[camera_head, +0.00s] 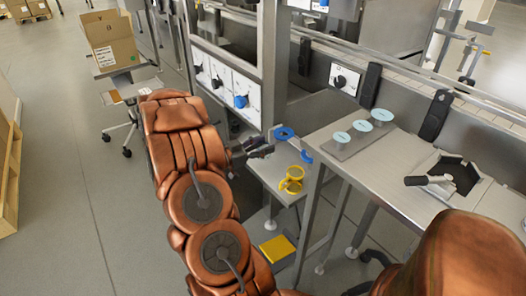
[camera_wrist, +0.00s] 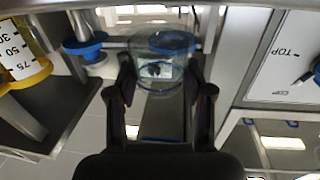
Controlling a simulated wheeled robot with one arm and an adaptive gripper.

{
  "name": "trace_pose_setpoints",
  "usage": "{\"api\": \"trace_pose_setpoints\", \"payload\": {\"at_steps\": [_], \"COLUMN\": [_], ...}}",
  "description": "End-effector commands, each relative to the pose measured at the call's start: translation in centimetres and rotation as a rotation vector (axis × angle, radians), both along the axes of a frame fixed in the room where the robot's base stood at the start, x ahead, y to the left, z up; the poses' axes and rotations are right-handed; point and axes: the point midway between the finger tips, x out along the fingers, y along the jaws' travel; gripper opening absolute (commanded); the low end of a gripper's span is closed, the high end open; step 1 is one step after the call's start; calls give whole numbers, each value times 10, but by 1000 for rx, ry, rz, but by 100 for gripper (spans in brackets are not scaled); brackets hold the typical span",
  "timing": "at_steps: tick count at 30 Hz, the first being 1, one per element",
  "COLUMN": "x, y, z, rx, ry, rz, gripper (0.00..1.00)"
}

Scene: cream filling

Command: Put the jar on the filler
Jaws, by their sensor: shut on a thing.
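A clear glass jar (camera_wrist: 160,68) with a pale label and dark print shows between the fingertips in the wrist view. My gripper (camera_wrist: 160,85) is shut on it, with one dark finger on each side. In the head view my gripper (camera_head: 262,149) is at the end of the copper-coloured arm, close to blue parts (camera_head: 284,133) of the machine; I cannot make out the jar there. A blue ring (camera_wrist: 85,46) on the machine is left of the jar in the wrist view. Which part is the filler's jar seat, I cannot tell.
A yellow ring-shaped part (camera_head: 291,183) stands low on a metal shelf near my gripper. Three round pale-topped pieces (camera_head: 362,127) sit on a plate on the metal counter (camera_head: 400,180). A panel with knobs (camera_head: 225,84) is behind my gripper. Open floor is at the left.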

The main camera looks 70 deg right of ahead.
Motion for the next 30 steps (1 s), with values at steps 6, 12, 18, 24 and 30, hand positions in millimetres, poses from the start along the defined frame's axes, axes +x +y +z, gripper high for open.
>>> {"api": "trace_pose_setpoints", "payload": {"at_steps": [6,12,18,24,30], "x": [0,0,0,0,0], "y": [0,0,0,0,0], "z": [-23,-22,-26,-25,-25], "rx": [2,2,2,2,2], "ry": [0,-1,0,0,0], "rz": [0,0,-1,0,0], "gripper": [21,21,53,73,77]}}
